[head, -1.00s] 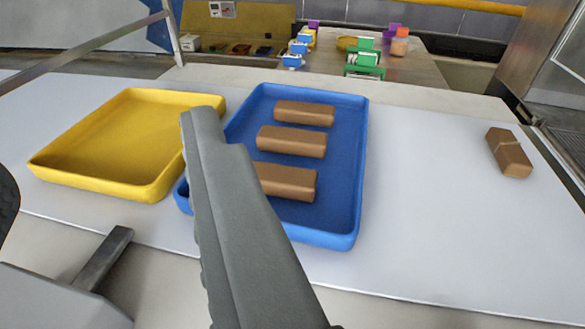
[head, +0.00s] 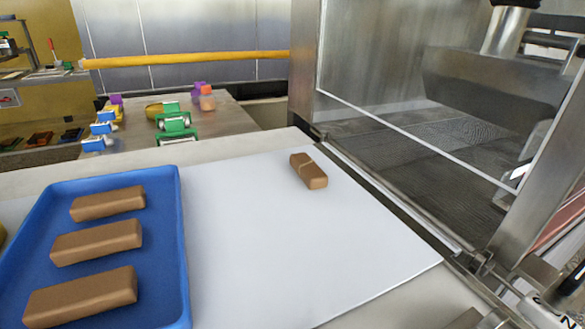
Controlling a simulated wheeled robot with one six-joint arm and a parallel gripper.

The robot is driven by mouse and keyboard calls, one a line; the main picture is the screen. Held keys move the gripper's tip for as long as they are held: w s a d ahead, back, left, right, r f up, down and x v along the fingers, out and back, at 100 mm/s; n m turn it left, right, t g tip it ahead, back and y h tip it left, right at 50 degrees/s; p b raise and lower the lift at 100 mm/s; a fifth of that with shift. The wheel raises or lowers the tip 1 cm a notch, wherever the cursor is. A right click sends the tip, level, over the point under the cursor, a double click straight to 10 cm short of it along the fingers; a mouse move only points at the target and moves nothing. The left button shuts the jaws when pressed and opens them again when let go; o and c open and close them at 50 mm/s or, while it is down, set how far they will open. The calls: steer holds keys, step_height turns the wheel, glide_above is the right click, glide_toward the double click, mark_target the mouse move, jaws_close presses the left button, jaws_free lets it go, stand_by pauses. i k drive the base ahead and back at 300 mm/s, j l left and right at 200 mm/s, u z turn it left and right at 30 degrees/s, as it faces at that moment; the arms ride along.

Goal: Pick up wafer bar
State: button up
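One brown wafer bar (head: 309,170) lies alone on the white surface (head: 250,245), near its far right corner, with a thin pale line across its top. Three more brown bars lie in the blue tray (head: 172,230) at the left: a far one (head: 107,203), a middle one (head: 97,242) and a near one (head: 80,296). The tray's left and near parts run out of the picture. My gripper does not show in this view.
A metal machine with a dark mesh belt (head: 425,150) and a clear panel stands at the right, beside the white surface. A yellow rail (head: 185,60) crosses the back. Green clamps (head: 175,122) stand on a far table. The white surface between tray and lone bar is clear.

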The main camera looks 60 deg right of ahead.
mark_target(314, 178)
steer(key=z, duration=1.4)
